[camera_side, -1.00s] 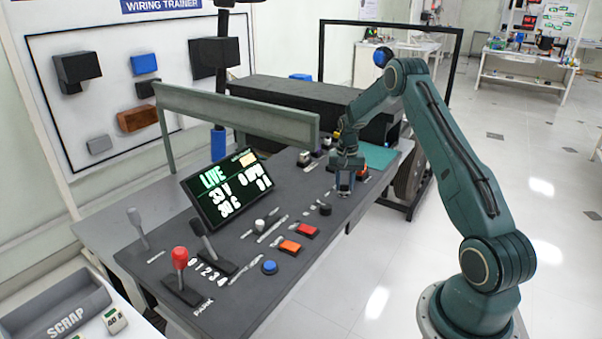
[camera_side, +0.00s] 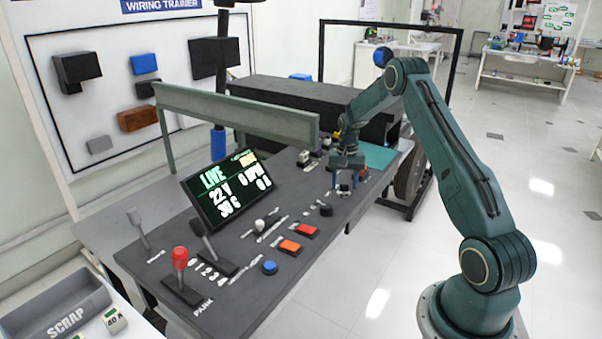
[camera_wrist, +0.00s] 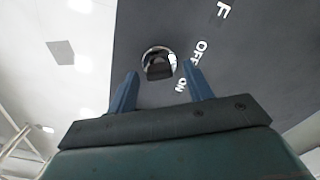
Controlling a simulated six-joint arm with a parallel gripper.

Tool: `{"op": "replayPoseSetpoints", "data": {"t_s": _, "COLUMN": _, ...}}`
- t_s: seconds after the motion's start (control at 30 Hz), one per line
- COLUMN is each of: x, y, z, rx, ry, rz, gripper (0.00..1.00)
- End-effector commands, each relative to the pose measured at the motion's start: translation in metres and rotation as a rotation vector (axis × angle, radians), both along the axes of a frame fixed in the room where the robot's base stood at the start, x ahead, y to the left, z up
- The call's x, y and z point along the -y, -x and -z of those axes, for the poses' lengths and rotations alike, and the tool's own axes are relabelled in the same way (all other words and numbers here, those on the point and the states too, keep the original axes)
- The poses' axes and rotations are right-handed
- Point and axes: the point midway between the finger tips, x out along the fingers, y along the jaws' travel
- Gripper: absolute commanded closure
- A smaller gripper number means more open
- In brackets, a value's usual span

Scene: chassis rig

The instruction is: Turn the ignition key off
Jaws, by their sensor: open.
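The ignition key (camera_wrist: 158,66) is a dark key head in a round, bright-rimmed switch on the dark panel, seen in the wrist view. White OFF and ON labels lie to its right. My gripper (camera_wrist: 160,80) is open, with its two blue fingers apart on either side below the key in the picture. No contact with the key shows. In the side view my gripper (camera_side: 344,188) points down over the right part of the panel, and the key is hard to make out beneath it.
The dark panel (camera_side: 225,290) carries a lit display (camera_side: 228,188) reading LIVE and 22 V. Red, orange and blue buttons and several levers, including a red-knobbed one (camera_side: 180,258), stand left of my gripper. A grey rail (camera_side: 235,115) runs behind.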

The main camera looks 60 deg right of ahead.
Motion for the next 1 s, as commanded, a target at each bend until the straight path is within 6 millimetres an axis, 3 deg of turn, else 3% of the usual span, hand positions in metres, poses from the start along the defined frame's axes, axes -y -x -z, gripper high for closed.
{"op": "replayPoseSetpoints", "data": {"t_s": 0.27, "x": 0.001, "y": -0.001, "z": -0.026, "rx": 0.003, "ry": 0.003, "rz": 0.0, "gripper": 0.49}}
{"op": "replayPoseSetpoints", "data": {"t_s": 0.7, "x": 0.001, "y": -0.001, "z": -0.099, "rx": 0.003, "ry": 0.003, "rz": 0.0, "gripper": 0.49}}
{"op": "replayPoseSetpoints", "data": {"t_s": 1.0, "x": 0.0, "y": 0.0, "z": -0.131, "rx": 0.002, "ry": 0.001, "rz": -0.001, "gripper": 0.49}}
